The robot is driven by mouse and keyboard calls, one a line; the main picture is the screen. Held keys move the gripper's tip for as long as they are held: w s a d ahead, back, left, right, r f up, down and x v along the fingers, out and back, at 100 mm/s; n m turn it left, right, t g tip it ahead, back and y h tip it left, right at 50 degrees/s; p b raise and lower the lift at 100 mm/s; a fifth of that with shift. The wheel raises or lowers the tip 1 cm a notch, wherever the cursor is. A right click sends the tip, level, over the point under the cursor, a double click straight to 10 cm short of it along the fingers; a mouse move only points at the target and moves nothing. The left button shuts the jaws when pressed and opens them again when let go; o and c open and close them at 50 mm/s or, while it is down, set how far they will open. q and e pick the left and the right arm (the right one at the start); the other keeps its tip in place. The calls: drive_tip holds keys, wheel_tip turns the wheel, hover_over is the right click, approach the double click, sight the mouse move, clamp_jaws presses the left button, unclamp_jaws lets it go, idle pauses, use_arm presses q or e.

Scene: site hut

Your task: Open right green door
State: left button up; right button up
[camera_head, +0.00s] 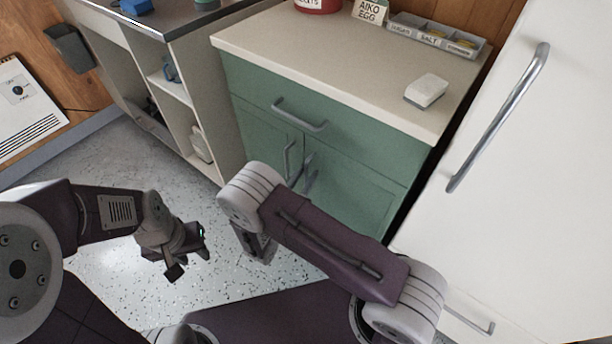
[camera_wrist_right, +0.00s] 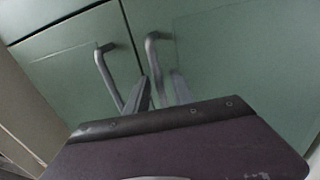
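The green cabinet has a drawer above two doors. The right green door (camera_head: 352,194) shows in the head view, partly hidden by my right arm, and in the right wrist view (camera_wrist_right: 235,60). It looks closed. Its grey bar handle (camera_wrist_right: 154,55) stands beside the left door's handle (camera_wrist_right: 108,75). My right gripper (camera_wrist_right: 160,82) is at the right door's handle, with one finger on each side of it and its lower part hidden. The fingers look apart; contact is unclear. My left gripper (camera_head: 190,262) is open and empty above the floor, away from the cabinet.
The cream countertop (camera_head: 300,60) holds a white block (camera_head: 426,90), a labelled tray (camera_head: 437,38) and a sign (camera_head: 370,11). A white door with a long handle (camera_head: 500,115) stands close at right. Open shelves (camera_head: 172,85) are at left. Speckled floor (camera_head: 110,270) is clear at lower left.

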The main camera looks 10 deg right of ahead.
clamp_jaws()
idle(1.2)
